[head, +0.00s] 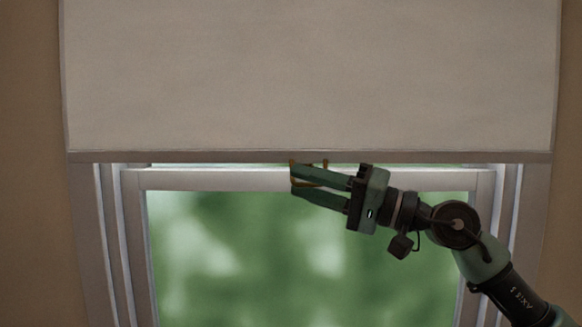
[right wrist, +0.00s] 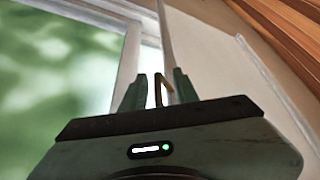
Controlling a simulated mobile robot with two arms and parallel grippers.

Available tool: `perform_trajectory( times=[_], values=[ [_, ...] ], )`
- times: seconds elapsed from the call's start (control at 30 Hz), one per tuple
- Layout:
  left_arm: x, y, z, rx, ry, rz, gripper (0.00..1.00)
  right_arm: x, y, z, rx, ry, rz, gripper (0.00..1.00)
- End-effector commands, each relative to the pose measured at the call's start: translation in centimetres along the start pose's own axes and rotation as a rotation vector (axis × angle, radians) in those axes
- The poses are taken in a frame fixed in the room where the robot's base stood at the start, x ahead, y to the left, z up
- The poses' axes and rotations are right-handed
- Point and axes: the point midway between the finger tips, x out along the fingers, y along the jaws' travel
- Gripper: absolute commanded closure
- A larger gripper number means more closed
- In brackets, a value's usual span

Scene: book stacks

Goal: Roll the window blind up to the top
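The blind (head: 310,75) is a pale beige sheet covering the upper part of the window, with a bottom bar (head: 220,157) across its lower edge. A brass pull handle (head: 325,163) hangs from the middle of that bar. My right gripper (head: 293,182) is just below the bar, its green fingers pointing left. The fingers are apart, with part of the handle between them. The right wrist view shows the handle (right wrist: 158,90) between the two fingers, with gaps on both sides. My left gripper is in neither view.
The window frame (head: 135,250) surrounds a pane (head: 250,255) with blurred green outside. Brown wall (head: 30,150) lies on both sides. Open space lies in front of the lower pane, left of my right arm.

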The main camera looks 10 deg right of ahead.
Motion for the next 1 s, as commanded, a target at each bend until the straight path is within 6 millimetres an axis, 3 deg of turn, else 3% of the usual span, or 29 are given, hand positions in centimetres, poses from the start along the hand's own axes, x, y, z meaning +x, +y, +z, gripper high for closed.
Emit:
perform_trajectory(
  times=[0.03,0.2,0.5,0.53,0.63,1.0],
  values=[
    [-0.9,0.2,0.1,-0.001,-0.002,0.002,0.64,0.9,-0.5,-0.2,0.003,-0.002,-0.002,0.70],
    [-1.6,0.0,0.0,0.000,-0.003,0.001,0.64,2.5,-0.2,0.0,0.003,-0.001,-0.002,0.70],
    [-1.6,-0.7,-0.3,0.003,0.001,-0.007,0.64,2.7,0.0,0.0,0.003,0.001,-0.002,0.70],
    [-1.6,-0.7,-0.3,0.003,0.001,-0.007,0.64,2.7,0.0,0.0,0.003,0.000,-0.002,0.73],
    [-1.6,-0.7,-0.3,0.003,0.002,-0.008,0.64,2.7,0.0,0.0,0.003,0.000,-0.002,1.00],
    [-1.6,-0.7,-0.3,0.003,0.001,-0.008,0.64,2.7,0.1,0.0,0.005,0.001,0.000,1.00]
  ],
)
